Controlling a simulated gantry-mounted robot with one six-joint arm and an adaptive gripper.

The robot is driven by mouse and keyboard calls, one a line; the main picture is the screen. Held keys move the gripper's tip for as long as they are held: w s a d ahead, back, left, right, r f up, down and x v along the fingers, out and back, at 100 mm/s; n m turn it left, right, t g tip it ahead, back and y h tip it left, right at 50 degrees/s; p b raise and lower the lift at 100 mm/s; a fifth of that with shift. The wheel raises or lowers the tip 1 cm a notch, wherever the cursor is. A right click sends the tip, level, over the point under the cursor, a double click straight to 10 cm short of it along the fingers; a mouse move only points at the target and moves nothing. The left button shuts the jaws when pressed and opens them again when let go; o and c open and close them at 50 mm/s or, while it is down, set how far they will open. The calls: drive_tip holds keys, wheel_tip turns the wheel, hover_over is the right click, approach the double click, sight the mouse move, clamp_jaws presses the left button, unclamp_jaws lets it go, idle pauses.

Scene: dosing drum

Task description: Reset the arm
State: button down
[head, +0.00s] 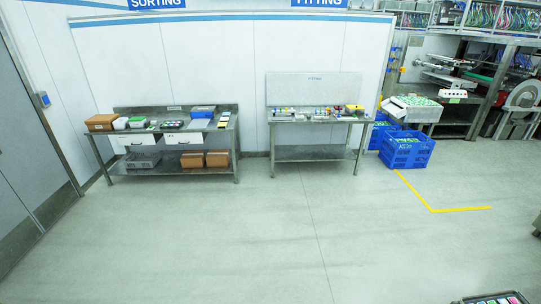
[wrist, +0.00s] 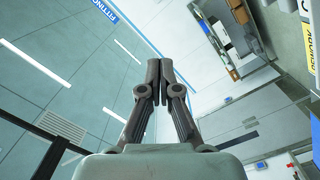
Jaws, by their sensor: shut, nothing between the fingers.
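My gripper (wrist: 160,78) shows in the wrist view, pointing up the picture from the bottom middle. Its two grey fingers meet at the tips, shut with nothing between them. It is clear of any object. The wrist view is steeply tilted, with ceiling lights and wall panels behind the fingers. My arm and gripper do not show in the head view.
In the head view, a sorting bench (head: 178,133) with boxes and a fitting bench (head: 314,118) with small parts stand against the wall. Blue crates (head: 407,150) stand right of them. A tray (head: 495,299) is cut off at the bottom right. The middle floor is clear.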

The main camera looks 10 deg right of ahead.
drive_tip(key=w+d+r+m+h+p, duration=0.1)
drive_tip(key=w+d+r+m+h, duration=0.2)
drive_tip(key=r, duration=0.5)
drive_tip(key=w+d+r+m+h+p, duration=0.1)
drive_tip(key=w+d+r+m+h, duration=0.2)
drive_tip(key=r, duration=0.6)
drive_tip(key=w+a+r+m+g+h, duration=0.1)
drive_tip(key=w+a+r+m+g, duration=0.3)
drive_tip(key=r, duration=0.6)
drive_tip(key=s+a+r+y, duration=0.1)
drive_tip(key=a+r+y, duration=0.1)
drive_tip(key=a, duration=0.7)
drive_tip(key=s+a+r+n+y+p, duration=0.1)
drive_tip(key=s+a+r+y, duration=0.1)
drive_tip(key=a+y, duration=0.3)
drive_tip(key=s+a+r+n+y+p, duration=0.1)
drive_tip(key=s+a+r+y, duration=0.1)
drive_tip(key=a, duration=1)
wheel_tip(320, 180, up, 2)
drive_tip(key=shift+a+r+g+y, duration=0.3)
drive_tip(key=shift+a+y, duration=0.1)
drive_tip(key=shift+y, duration=0.3)
